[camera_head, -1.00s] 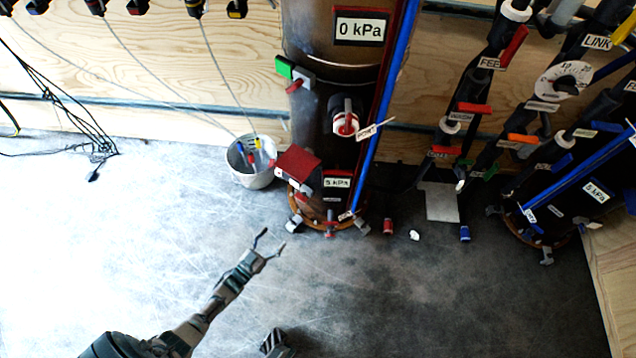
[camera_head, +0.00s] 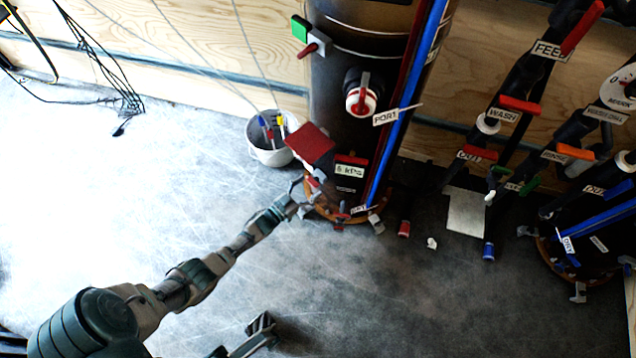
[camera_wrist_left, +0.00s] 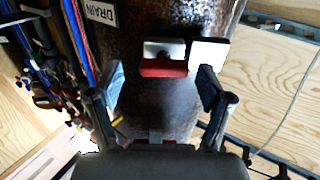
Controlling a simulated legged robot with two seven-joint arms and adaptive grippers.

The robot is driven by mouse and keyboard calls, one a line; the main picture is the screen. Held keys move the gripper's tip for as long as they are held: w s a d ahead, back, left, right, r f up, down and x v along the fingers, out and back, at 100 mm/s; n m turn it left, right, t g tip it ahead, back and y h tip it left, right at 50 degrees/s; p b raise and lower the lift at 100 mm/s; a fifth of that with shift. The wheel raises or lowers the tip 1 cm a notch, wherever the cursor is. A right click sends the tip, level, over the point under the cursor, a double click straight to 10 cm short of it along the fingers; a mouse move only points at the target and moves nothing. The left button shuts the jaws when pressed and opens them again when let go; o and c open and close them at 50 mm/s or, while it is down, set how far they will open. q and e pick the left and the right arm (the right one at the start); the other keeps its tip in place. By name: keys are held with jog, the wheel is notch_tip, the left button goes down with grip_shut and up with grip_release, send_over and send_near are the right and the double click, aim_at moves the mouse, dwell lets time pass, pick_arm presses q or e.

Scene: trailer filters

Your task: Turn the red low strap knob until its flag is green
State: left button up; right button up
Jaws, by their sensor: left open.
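The low strap knob (camera_wrist_left: 163,68) is a red bar on a grey block on the brown tank, with a white plate beside it in the left wrist view. In the head view its flag (camera_head: 310,143) shows red, near the tank's base. My left gripper (camera_head: 302,188) is just below the flag, at the tank's lower left edge. In the left wrist view my left gripper (camera_wrist_left: 160,85) is open, a finger to each side of the red bar, with a gap to it. In the head view the knob is partly hidden by the gripper.
A white bucket (camera_head: 268,150) stands left of the tank. An upper strap has a green flag (camera_head: 300,28). A white-red port valve (camera_head: 361,98) and a blue pipe (camera_head: 400,110) are on the tank. Red and blue pieces lie on the floor to the right.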

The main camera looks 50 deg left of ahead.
pick_arm(q)
jog(key=shift+w+f, duration=0.1)
jog(key=shift+w, duration=0.7)
jog(key=shift+w+a+f, duration=0.1)
jog(key=shift+w+a, duration=0.1)
jog(key=shift+a, duration=0.3)
jog(key=shift+d, duration=0.4)
jog(key=c, duration=1.2)
jog(key=shift+o, duration=0.2)
jog(key=shift+a+n, duration=0.2)
jog(key=shift+n, duration=2.7)
jog(key=shift+a, duration=0.1)
jog(key=o, duration=1.2)
jog(key=shift+c, duration=0.2)
jog(key=shift+s, duration=0.1)
